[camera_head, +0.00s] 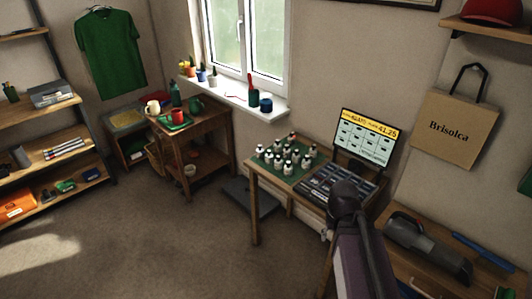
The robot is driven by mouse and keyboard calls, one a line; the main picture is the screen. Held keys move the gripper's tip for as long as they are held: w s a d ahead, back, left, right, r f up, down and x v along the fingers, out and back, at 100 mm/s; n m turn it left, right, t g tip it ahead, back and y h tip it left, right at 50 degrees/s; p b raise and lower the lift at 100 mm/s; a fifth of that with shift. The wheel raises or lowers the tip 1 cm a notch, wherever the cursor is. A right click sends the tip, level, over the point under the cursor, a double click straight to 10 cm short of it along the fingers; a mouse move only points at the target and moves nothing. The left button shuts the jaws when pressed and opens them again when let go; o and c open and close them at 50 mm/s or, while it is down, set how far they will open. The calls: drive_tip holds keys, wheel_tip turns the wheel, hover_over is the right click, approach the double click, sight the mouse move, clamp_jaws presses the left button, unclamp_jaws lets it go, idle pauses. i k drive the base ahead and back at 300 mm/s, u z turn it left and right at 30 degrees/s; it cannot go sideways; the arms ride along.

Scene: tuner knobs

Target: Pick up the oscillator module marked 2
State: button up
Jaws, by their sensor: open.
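Several small white pieces with dark tops (287,154) stand in a group on a green mat (262,158) on a wooden table (254,207). They may be the oscillator modules, but any numbers on them are too small to read, so I cannot tell which is marked 2. A dark tray with small divisions (322,182) lies at the right of the same table. My arm rises from the bottom of the picture and covers part of the table's right side. My gripper's fingers do not show.
A screen with a yellow header and a grid (366,139) stands behind the tray. A bench at right holds a grey device (428,245) and a blue bar (484,251). A side table (196,127) and shelves (40,110) stand left. The floor at left is open.

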sight(268, 157)
drive_tip(key=u, duration=0.3)
drive_tip(key=i, duration=1)
drive_tip(key=u, duration=0.1)
